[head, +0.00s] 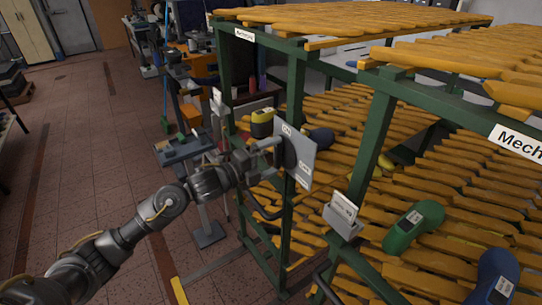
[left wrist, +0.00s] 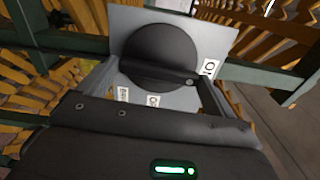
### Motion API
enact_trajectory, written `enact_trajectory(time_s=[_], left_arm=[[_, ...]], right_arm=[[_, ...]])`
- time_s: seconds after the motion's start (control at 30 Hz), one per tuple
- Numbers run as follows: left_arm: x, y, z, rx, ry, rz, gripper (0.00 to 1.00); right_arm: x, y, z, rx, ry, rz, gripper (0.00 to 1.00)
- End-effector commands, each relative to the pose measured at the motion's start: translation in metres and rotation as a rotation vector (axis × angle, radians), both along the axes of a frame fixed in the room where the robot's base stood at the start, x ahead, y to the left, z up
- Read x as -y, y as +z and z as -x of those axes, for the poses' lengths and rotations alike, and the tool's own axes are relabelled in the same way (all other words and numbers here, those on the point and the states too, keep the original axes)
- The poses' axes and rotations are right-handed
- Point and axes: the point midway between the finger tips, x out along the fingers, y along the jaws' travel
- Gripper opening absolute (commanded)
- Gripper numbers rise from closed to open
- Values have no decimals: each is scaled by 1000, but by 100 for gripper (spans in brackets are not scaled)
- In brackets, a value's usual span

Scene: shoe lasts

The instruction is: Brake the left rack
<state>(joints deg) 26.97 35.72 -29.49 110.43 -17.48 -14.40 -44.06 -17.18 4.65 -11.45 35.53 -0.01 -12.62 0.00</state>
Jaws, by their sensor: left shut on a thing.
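The left rack (head: 296,90) is a green frame with orange slatted shelves. A light grey plate (head: 305,140) with small white labels is on its front post. In the left wrist view the plate (left wrist: 215,45) carries a round black knob (left wrist: 158,45) with a bar across it. My left gripper (head: 274,150) is at the plate; in the left wrist view its fingers (left wrist: 160,88) reach to either side of the knob's bar and are shut on it. The label text is too small to read surely. My right gripper is not in view.
A yellow-and-dark last (head: 262,122) lies behind the plate. Tiled floor (head: 110,150) is open at left.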

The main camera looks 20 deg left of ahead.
Motion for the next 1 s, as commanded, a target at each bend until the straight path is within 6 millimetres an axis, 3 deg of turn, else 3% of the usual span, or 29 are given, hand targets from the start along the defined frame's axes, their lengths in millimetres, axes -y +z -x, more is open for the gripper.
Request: enact_trajectory(time_s=[0.73, 0.77, 0.8, 1.0], left_arm=[[0, 0, 0, -51, 1, 62, 68], [0, 0, 0, -51, 1, 62, 95], [0, 0, 0, -50, 1, 61, 100], [0, 0, 0, -50, 1, 60, 100]], right_arm=[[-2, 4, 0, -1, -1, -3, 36], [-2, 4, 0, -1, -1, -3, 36], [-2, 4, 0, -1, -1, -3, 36], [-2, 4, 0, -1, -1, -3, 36]])
